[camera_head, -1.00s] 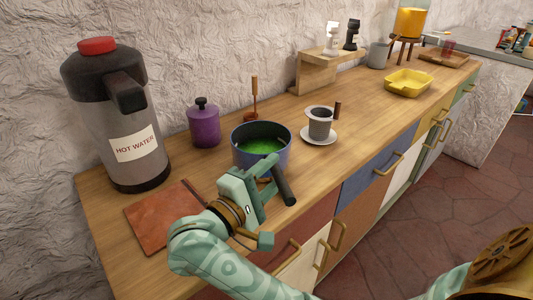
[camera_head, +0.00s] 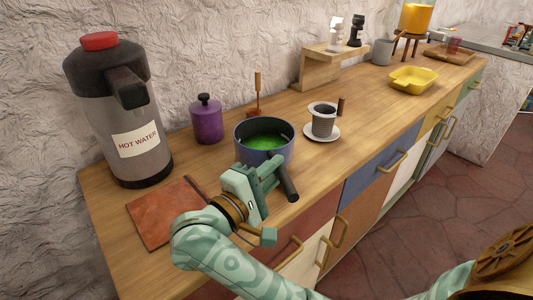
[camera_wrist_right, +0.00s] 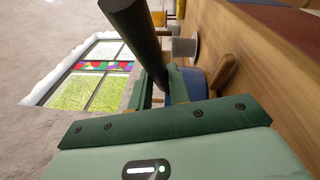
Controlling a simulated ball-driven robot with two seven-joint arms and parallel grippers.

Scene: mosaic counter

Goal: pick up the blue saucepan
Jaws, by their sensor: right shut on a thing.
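The blue saucepan (camera_head: 243,155) stands on the wooden counter near its front edge, with green contents inside. Its dark handle (camera_head: 287,182) points toward the front edge. My right gripper (camera_head: 272,176) is shut on this handle. In the right wrist view the dark handle (camera_wrist_right: 140,35) runs between the fingers of my right gripper (camera_wrist_right: 163,88). Part of the blue pan body (camera_wrist_right: 195,82) shows behind them. Whether the pan touches the counter is hard to tell. My left gripper is not in view.
A hot water dispenser (camera_head: 117,115) and a brown board (camera_head: 165,211) are at the left. A purple jar (camera_head: 206,121) stands behind the pan. A grey cup (camera_head: 323,122) on a white saucer (camera_head: 308,134) is close on its right. A yellow tray (camera_head: 414,80) is farther right.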

